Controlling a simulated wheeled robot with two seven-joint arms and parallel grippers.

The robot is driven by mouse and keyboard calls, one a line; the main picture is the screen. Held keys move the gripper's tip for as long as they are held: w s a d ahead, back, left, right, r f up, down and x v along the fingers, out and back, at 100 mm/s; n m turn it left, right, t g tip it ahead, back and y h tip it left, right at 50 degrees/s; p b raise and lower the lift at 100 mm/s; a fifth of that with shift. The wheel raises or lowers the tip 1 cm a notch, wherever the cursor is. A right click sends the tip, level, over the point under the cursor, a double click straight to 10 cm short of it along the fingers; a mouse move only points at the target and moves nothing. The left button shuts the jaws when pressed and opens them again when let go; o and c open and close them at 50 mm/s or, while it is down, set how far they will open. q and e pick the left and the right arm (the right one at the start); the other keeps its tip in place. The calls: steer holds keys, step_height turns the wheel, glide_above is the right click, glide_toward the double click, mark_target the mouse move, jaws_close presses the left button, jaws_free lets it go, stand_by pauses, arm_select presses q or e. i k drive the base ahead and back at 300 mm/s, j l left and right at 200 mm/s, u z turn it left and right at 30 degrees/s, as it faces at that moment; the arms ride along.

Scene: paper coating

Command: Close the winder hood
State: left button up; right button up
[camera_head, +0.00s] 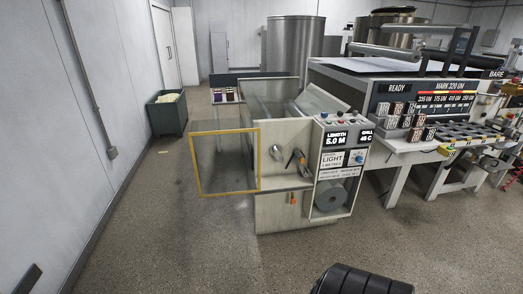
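The winder (284,212) is a pale cabinet in the middle of the head view, with a control panel reading LENGTH 5.0 M at its right end. A clear panel in a yellow frame (196,165), which looks like the hood, stands upright and sticks out to the left of the winder's front. The winder's front, with a round disc and a dark lever (298,160), is uncovered. A sloping clear sheet (320,101) is on top, behind the control panel. Neither of my grippers shows in this view.
A grey roll (330,197) sits in the panel's lower opening. The coating machine (395,80) reading READY and a bench (440,146) with small blocks stand at right. A green bin (167,115) is at back left.

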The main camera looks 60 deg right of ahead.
mark_target(258, 130)
steer(key=z, duration=1.45)
steer(key=i+j, duration=0.15)
steer(key=i, duration=0.15)
steer(key=i+j+z, duration=0.15)
steer(key=i, duration=0.15)
